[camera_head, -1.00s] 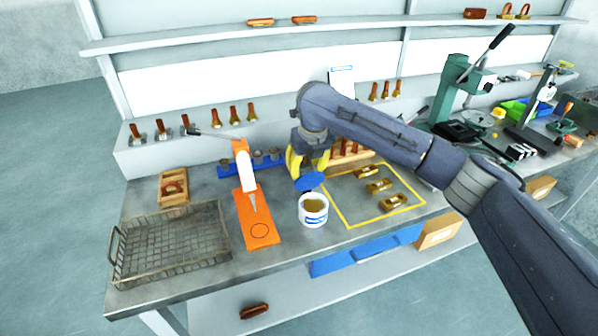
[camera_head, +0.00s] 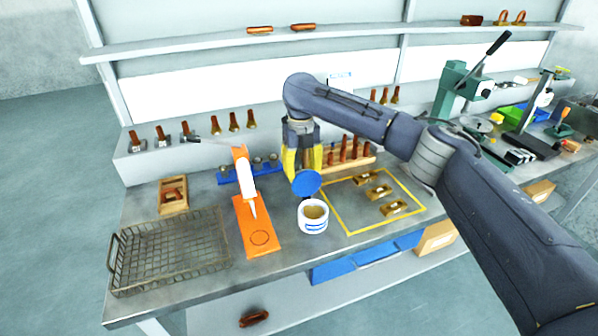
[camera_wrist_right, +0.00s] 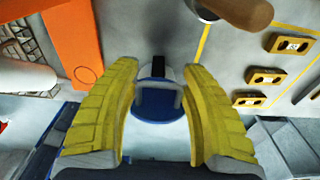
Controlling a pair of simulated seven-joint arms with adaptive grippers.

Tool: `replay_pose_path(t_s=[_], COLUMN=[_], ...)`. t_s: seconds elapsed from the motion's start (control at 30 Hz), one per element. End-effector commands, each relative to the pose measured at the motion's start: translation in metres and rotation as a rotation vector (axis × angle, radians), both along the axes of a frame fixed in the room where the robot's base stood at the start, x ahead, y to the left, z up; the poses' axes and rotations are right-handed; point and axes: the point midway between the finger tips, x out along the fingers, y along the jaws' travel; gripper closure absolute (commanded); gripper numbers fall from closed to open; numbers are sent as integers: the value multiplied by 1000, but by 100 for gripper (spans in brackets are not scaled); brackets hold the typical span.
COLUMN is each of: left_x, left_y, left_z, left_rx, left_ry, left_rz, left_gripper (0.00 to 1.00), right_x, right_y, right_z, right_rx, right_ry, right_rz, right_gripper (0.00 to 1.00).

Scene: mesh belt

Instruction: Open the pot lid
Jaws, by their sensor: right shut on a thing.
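A white pot (camera_head: 313,221) with a blue label stands on the bench, its open top showing a tan inside. The round blue lid (camera_head: 307,184) is off the pot, tilted, just behind and above its rear rim; I cannot tell whether they touch. My right gripper (camera_head: 304,171), with yellow fingers, is shut on the lid from above. In the right wrist view the lid (camera_wrist_right: 160,112) and its grey arched handle (camera_wrist_right: 157,88) show between the fingers (camera_wrist_right: 158,68). My left gripper is not in view.
An orange board (camera_head: 262,240) with an orange-white tool (camera_head: 244,177) stands left of the pot. A wire basket (camera_head: 170,252) is farther left. Brass blocks (camera_head: 380,191) lie in a yellow outline to the right. A rack of wooden-handled pieces (camera_head: 350,163) stands behind.

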Motion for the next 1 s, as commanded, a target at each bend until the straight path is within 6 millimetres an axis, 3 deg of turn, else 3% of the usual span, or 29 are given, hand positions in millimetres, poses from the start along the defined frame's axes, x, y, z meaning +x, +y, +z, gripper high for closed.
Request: replay_pose_path(t_s=[0.17, 0.2, 0.3, 0.67, 1.0], left_x=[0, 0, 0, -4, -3], left_y=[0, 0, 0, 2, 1], left_z=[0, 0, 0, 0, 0], left_rx=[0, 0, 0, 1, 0], left_ry=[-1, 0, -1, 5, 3], left_rz=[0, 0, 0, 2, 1], left_gripper=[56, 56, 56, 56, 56], right_x=[-1, -1, -1, 0, 4], right_y=[5, 5, 4, 2, 3], right_z=[4, 4, 3, 5, 56], right_rx=[9, 9, 8, 4, 4], right_ry=[-2, -2, -2, -1, -4], right_rz=[2, 2, 3, 1, 1], right_gripper=[100, 52, 40, 39, 39])
